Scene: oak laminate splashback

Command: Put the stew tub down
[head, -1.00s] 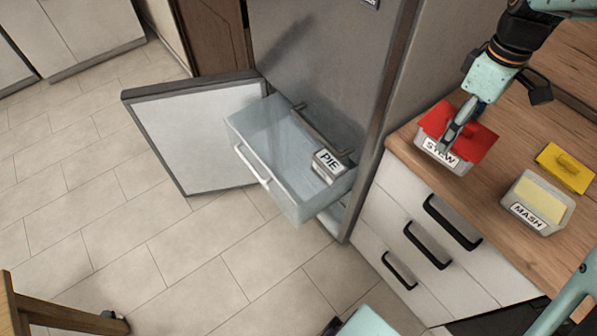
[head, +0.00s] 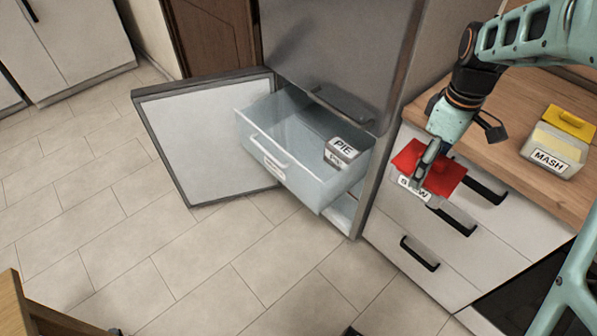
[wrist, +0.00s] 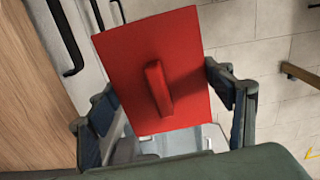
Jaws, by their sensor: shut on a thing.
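The stew tub (head: 414,188) has a red lid and a white label, partly covered by my gripper's fingers. My gripper (head: 422,180) is shut on it and holds it in the air in front of the white drawer fronts, off the counter. In the wrist view the red lid (wrist: 140,62) with its raised handle fills the middle, with my fingers on either side lower down. The open clear freezer drawer (head: 262,140) is to the left of the tub. A pie tub (head: 342,151) sits in its right end.
The wooden counter (head: 500,165) is at the right. On it stand an open mash tub (head: 553,155) and a yellow lid (head: 570,122). The freezer door (head: 195,135) stands open at the left. The left part of the clear drawer is empty.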

